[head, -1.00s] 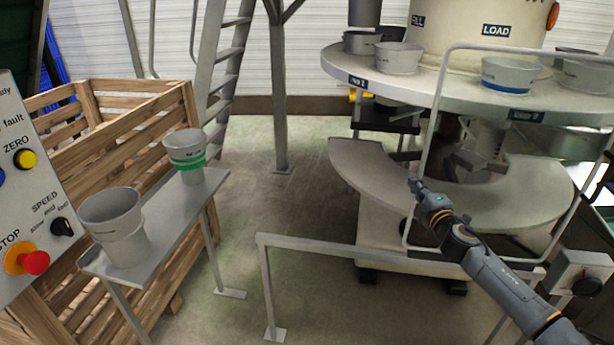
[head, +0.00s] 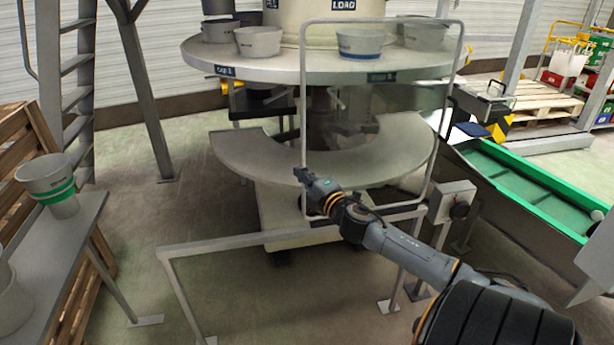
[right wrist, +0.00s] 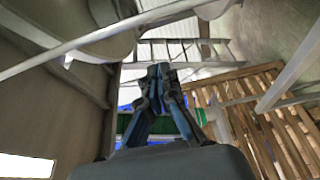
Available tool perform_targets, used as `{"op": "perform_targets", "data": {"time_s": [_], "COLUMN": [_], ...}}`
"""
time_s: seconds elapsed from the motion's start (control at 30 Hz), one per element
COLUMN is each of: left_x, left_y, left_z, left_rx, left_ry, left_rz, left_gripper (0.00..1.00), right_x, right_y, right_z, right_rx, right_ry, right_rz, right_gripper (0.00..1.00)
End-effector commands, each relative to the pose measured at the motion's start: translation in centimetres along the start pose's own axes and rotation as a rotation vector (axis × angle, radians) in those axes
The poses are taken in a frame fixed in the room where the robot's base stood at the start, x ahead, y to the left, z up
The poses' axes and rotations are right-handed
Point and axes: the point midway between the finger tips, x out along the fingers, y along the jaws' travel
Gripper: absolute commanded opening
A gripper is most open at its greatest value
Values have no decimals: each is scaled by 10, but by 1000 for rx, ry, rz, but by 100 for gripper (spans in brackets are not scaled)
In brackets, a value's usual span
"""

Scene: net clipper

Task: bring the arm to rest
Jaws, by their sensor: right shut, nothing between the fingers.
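My right arm reaches in from the lower right in the head view. Its gripper (head: 303,175) is in front of the round machine's lower curved shelf, close to the upright bar of the guard frame. The right gripper also shows in the right wrist view (right wrist: 158,72), with its fingers together and nothing between them. I cannot tell from the head view whether the gripper touches the frame. My left gripper is not in view.
The guard frame (head: 304,100) and a low rail (head: 290,236) stand before the machine's round table (head: 290,68), which bears several cups. A bench (head: 55,235) with a green-banded cup (head: 50,183) is at left. A green-edged conveyor (head: 520,180) is at right. Floor left of the machine is clear.

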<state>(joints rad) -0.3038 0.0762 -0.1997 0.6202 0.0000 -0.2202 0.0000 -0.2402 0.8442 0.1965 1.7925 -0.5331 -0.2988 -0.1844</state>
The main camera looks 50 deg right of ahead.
Motion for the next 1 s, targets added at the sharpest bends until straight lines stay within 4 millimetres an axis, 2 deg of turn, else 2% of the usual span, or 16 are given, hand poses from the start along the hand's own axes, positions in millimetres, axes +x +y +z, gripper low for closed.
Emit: {"op": "perform_targets", "data": {"time_s": [0.07,0.2,0.53,0.63,0.67,0.77,0.87,0.9,0.97,1.0], "left_x": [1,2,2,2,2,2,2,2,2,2], "left_y": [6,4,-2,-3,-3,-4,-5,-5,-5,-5], "left_z": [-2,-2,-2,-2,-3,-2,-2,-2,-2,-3], "left_rx": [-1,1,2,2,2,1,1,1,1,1], "left_ry": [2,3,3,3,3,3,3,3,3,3], "left_rz": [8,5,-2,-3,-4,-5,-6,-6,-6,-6], "left_gripper": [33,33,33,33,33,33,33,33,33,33], "right_x": [-12,-23,-28,-28,-29,-35,-50,-59,-75,-87], "right_y": [-2,-1,-1,-17,-28,-79,-151,-181,-225,-253], "right_z": [-1,0,0,5,9,22,35,38,40,40], "right_rx": [1,0,2,25,39,111,207,247,306,344], "right_ry": [1,1,-1,-16,-26,-73,-137,-164,-203,-229], "right_rz": [-2,-1,-1,-29,-47,-131,-246,-294,-365,-411], "right_gripper": [0,0,0,0,0,0,0,0,0,0]}}
